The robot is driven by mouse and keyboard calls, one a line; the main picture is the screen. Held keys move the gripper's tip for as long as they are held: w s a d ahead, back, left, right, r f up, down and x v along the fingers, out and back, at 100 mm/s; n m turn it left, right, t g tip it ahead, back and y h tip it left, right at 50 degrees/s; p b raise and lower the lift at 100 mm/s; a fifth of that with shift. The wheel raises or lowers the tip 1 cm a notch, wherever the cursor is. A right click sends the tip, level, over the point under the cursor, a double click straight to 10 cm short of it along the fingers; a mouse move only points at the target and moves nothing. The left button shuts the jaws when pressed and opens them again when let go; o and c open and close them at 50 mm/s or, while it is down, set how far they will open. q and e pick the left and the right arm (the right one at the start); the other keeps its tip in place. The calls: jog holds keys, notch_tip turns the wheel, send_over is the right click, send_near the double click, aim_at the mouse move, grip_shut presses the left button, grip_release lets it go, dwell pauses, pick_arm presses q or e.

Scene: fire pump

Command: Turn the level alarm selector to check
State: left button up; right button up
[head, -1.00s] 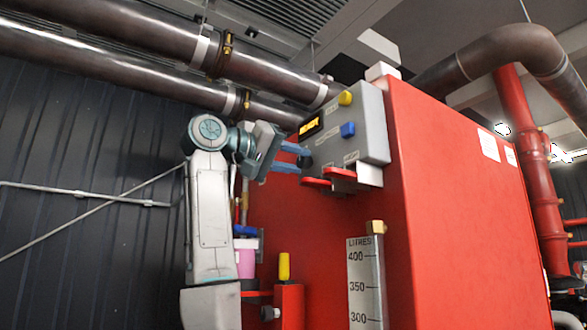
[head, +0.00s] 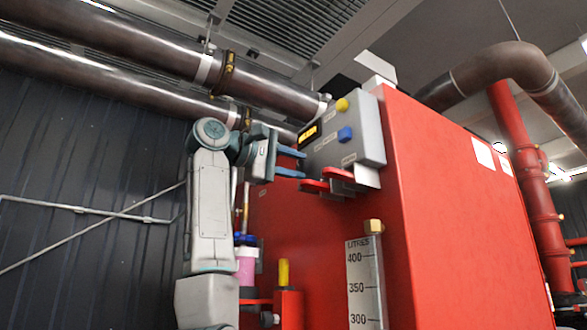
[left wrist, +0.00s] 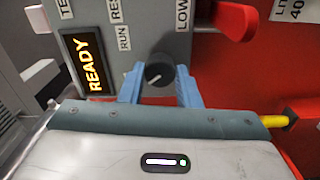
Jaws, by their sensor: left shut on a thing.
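A grey control box (head: 370,135) is fixed at the upper left edge of the red cabinet. In the left wrist view, a black round selector knob (left wrist: 158,71) with a small white mark sits on its face, between labels reading RUN and LOW. The amber display (left wrist: 89,62) reads READY. My left gripper (head: 303,164) reaches the box's left face; its blue fingers lie on both sides of the knob in the left wrist view (left wrist: 160,84), shut on it. No "check" label is readable. My right gripper is out of view.
A yellow button (head: 342,105) and a blue button (head: 345,134) stick out of the box. Red handles (head: 325,186) project just below it. A level gauge marked LITRES (head: 361,280) stands lower. Thick pipes (head: 150,50) run overhead at left.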

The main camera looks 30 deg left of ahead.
pick_arm(q)
jog(key=shift+n, duration=0.3)
jog(key=o, duration=1)
jog(key=shift+a, duration=0.1)
jog(key=shift+s+a+f+b, duration=0.1)
jog(key=shift+s+a+b, duration=0.1)
jog(key=shift+s+b, duration=0.3)
jog(key=b+v, duration=0.3)
jog(key=v, duration=0.6)
jog(key=shift+s+a, duration=0.15)
jog(key=shift+s, duration=0.2)
